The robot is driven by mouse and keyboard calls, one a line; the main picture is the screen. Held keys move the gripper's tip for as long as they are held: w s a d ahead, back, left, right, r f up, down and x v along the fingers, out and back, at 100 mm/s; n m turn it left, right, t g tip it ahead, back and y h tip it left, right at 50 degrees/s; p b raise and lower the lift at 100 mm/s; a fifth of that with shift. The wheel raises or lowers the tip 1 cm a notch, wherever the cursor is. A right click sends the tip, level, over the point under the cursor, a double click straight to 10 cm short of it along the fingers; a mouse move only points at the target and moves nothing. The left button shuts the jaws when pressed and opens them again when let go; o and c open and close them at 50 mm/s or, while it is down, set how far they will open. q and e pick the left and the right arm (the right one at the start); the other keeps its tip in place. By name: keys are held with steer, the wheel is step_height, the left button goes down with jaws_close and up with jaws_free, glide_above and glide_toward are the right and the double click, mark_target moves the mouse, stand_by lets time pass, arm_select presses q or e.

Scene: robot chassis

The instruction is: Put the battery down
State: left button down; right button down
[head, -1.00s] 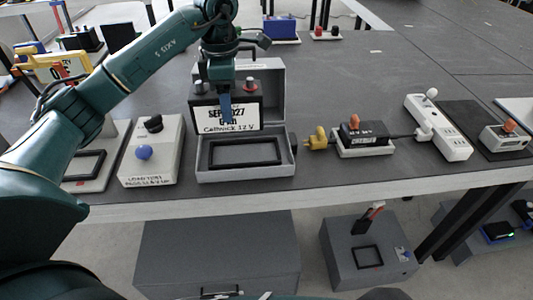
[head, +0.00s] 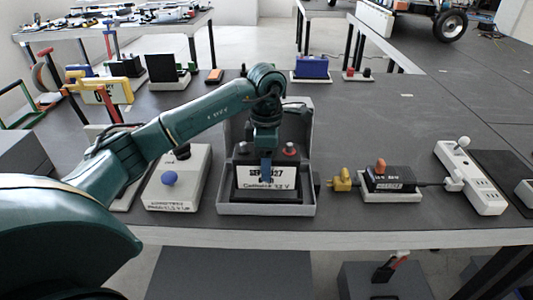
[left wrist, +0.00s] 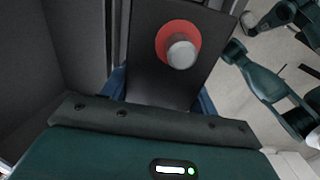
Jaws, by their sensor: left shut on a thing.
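The battery (head: 262,194) is a dark block with a white label reading 12 V and a red and a grey terminal on top. My left gripper (head: 266,170) is shut on it from above, with blue fingers. The battery is upright within the walls of the open grey box (head: 266,210); the front wall hides its bottom, so I cannot tell whether it touches the floor. In the left wrist view, the battery top (left wrist: 150,50) with a red-ringed terminal lies between the blue fingers (left wrist: 160,98). My right gripper does not show.
A tester box with a blue knob (head: 168,180) stands left of the grey box. A yellow plug (head: 342,180), a black charger (head: 390,180) and a white power strip (head: 470,178) are to the right. The table's front edge (head: 400,240) is close.

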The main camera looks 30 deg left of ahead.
arm_select(q)
steer(key=shift+w+f, duration=0.1)
steer(key=shift+f, duration=1.25)
steer(key=shift+f, duration=0.15)
steer(key=shift+c, duration=2.1)
jaws_free()
steer(key=shift+f, duration=0.15)
step_height(320, 180, up, 12)
steer(key=shift+r, duration=0.15)
